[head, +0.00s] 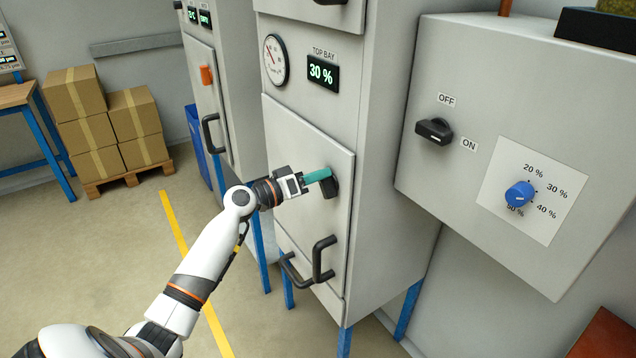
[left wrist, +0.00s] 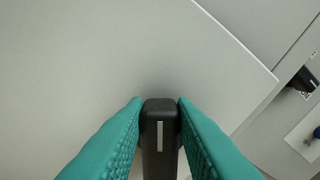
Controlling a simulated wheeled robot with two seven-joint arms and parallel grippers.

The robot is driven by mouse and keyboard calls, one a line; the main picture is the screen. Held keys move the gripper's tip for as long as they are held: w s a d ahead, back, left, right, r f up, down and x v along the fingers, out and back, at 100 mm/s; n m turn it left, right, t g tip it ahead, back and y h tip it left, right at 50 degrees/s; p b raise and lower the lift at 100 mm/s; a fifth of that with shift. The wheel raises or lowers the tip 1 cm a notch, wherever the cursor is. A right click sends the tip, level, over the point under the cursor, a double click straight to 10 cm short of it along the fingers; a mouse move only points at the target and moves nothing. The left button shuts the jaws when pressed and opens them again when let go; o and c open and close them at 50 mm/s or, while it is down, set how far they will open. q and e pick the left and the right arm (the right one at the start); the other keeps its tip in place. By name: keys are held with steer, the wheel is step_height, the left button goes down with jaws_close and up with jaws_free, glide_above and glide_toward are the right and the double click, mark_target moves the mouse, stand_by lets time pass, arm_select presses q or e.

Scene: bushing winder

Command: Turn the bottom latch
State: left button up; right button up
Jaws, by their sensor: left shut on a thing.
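The black latch (head: 329,188) sits on the right side of the grey cabinet door below the "TOP BAY" display. My left gripper (head: 326,177), with teal fingers, is shut on this latch and partly hides it in the head view. In the left wrist view the latch (left wrist: 160,125) stands between the two teal fingertips, which touch its sides. A white line marks its face and runs up and down in that view. My right gripper is not in view.
Black handles (head: 322,260) project from the cabinet below the latch. A grey box (head: 470,190) with a black OFF/ON switch (head: 434,131) and a blue knob (head: 519,194) juts out at right. Stacked cartons (head: 107,115) stand at far left.

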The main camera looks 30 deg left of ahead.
arm_select(q)
steer(key=n, duration=0.3)
steer(key=f+n, duration=0.1)
steer(key=n, duration=0.3)
steer(key=a+f+n, duration=0.1)
steer(key=n, duration=0.2)
steer(key=shift+w, duration=0.2)
steer(key=shift+f+n, duration=0.1)
steer(key=shift+n, duration=0.4)
steer(key=o, duration=1)
